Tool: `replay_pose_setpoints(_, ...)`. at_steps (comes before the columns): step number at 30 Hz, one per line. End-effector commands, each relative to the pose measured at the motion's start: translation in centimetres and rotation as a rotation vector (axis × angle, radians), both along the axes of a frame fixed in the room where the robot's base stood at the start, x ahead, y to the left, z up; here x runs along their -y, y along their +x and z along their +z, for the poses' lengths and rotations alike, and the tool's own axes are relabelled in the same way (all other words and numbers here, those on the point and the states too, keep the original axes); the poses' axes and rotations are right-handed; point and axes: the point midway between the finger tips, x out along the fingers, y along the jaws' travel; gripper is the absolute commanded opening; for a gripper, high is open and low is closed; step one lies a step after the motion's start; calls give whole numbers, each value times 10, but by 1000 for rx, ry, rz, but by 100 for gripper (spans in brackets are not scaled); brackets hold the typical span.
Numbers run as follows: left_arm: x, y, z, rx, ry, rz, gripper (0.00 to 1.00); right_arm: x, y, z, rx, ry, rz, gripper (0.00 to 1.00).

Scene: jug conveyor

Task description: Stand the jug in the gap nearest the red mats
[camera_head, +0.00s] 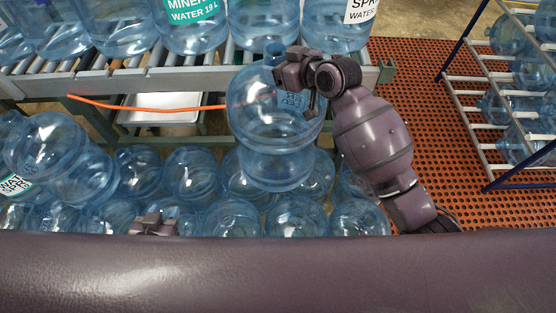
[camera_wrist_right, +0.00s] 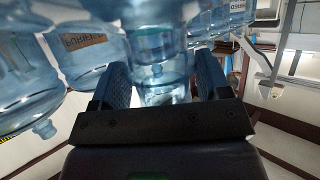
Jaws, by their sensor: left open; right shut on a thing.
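The jug (camera_head: 262,145) is a clear blue water bottle, held roughly upright in front of the conveyor (camera_head: 160,82) and above other jugs. My right gripper (camera_head: 300,80) is shut on its upper part, near the neck. In the right wrist view the jug (camera_wrist_right: 158,75) shows between the two fingers (camera_wrist_right: 162,88). My left gripper (camera_head: 153,223) is open and empty, low at the left, mostly hidden by a dark bar of my own body. The red mats (camera_head: 415,65) lie on the floor at the right.
Several jugs (camera_head: 190,25) stand in a row on the conveyor rollers. More jugs (camera_head: 190,172) are crowded below and in front. An orange strip (camera_head: 150,106) runs across to the held jug. A rack with jugs (camera_head: 500,95) stands on the mats at the right.

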Motion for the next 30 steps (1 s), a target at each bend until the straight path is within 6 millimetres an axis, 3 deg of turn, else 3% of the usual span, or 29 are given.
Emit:
replay_pose_setpoints(21, 0, -3, -19, -11, 0, 1, 43, 0, 0, -131, 0, 3, -1, 0)
replay_pose_setpoints(30, 0, 0, -22, -6, 0, -2, 43, -1, 0, -153, 2, 3, 0, 0)
